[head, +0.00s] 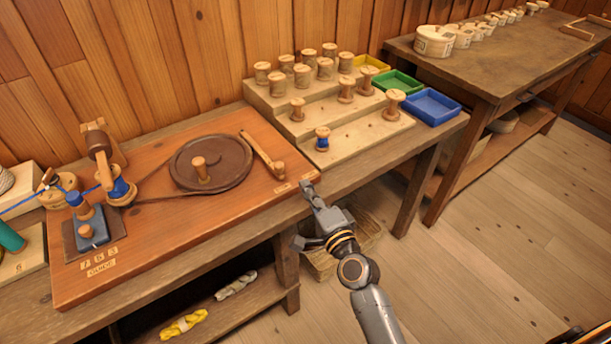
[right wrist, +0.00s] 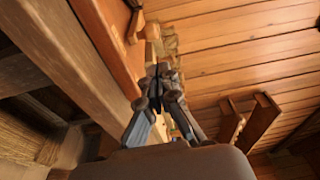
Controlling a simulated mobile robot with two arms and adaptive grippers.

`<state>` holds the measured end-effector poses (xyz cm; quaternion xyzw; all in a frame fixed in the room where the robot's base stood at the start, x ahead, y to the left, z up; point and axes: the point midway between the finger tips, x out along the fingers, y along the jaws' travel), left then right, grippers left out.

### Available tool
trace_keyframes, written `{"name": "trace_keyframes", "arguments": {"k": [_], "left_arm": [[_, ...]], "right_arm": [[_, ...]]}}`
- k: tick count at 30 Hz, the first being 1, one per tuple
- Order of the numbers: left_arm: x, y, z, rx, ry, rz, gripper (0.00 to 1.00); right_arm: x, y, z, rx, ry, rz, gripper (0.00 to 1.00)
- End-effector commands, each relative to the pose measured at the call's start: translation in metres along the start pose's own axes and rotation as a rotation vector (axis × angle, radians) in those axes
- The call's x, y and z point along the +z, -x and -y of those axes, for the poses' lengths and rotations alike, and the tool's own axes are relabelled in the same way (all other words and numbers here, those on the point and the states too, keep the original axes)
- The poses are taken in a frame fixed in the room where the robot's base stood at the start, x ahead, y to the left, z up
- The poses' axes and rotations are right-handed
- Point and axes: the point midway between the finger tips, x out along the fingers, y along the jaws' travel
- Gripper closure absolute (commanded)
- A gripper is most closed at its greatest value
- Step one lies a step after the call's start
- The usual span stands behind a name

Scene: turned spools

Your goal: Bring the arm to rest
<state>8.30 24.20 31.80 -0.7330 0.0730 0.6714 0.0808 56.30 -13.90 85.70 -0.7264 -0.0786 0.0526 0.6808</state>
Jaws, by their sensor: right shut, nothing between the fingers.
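My right gripper (head: 308,187) is shut and empty in the head view. It is at the front edge of the workbench, by the right corner of the orange-brown winding board (head: 230,205). The right wrist view shows its closed fingers (right wrist: 160,75) from behind, with the board's edge to their left. My right arm reaches up from the lower right of the head view, in front of the bench. My left gripper is in neither view.
A stepped rack (head: 350,135) holds several wooden spools and one with blue thread (head: 322,138). Yellow, green (head: 398,82) and blue (head: 432,106) trays stand beside it. A second table (head: 510,60) is at the right. Open floor (head: 500,230) lies right of my arm. A basket (head: 322,262) sits below.

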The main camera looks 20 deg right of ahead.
Motion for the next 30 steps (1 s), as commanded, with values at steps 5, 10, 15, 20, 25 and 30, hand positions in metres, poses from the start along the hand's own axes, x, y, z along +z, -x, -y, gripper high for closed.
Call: {"name": "trace_keyframes", "arguments": {"k": [5, 10, 15, 20, 25, 30], "left_arm": [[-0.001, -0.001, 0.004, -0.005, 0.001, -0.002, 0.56], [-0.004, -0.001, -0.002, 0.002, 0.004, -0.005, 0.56], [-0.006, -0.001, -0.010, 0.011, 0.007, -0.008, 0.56], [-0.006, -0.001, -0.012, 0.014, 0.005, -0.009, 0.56], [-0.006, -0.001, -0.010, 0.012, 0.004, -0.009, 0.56], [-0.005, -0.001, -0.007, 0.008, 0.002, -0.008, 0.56]], "right_arm": [[0.004, 0.013, 0.001, -0.001, 0.001, -0.002, 1.00], [0.004, 0.015, 0.001, -0.001, 0.001, -0.002, 1.00], [0.004, 0.015, 0.001, -0.001, 0.001, -0.002, 1.00], [0.004, 0.014, 0.001, -0.001, 0.001, -0.002, 1.00], [0.012, 0.021, -0.002, 0.024, 0.060, 0.042, 1.00], [0.045, 0.060, -0.027, 0.179, 0.380, 0.267, 1.00]]}}
